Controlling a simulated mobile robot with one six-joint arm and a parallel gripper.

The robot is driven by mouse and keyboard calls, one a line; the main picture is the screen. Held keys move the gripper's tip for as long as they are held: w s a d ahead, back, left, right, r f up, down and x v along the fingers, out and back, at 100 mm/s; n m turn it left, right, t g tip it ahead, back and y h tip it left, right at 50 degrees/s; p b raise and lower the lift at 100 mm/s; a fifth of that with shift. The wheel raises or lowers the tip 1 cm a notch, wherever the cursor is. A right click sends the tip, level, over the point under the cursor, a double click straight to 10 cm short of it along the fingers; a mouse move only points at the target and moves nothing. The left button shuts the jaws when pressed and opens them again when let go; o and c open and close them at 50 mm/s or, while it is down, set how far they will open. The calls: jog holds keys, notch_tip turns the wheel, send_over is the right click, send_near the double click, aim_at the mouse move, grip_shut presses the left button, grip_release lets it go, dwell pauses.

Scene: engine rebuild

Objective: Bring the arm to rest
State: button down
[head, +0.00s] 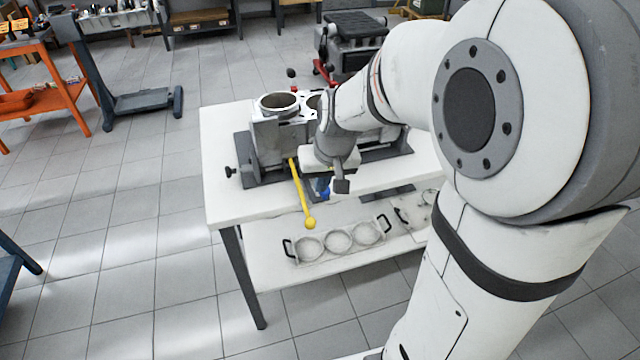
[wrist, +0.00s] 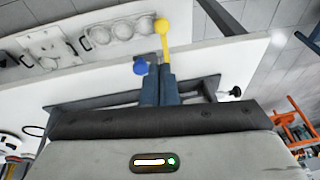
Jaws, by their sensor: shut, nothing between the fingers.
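My arm crosses the right side of the head view and bends down over the white table (head: 222,190). My gripper (head: 341,184) hangs in front of the engine block (head: 270,140), near the table's front edge. In the wrist view the gripper's two dark blue fingers (wrist: 159,78) are side by side, shut and empty. A yellow lever with a ball end (head: 302,195) sticks out left of the gripper. In the wrist view the yellow lever (wrist: 162,30) shows beyond the fingertips, with a blue knob (wrist: 140,68) beside them. I cannot tell whether the fingers touch either.
A tray with three round wells (head: 338,241) and black handles lies on the lower shelf. An orange cart (head: 66,100) and a grey stand (head: 145,102) are at the left. A dark machine (head: 352,35) stands behind the table.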

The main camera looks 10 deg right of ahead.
dwell(0.4)
jog(key=s+d+r+p, duration=0.1)
jog(key=s+r, duration=0.2)
jog(key=s, duration=0.5)
jog(key=s+d+r+h, duration=0.1)
jog(key=s+r, duration=0.1)
jog(key=s, duration=0.6)
jog(key=shift+r+g+p, duration=0.3)
jog(key=shift+r+p, duration=0.1)
jog(key=shift+s, duration=0.1)
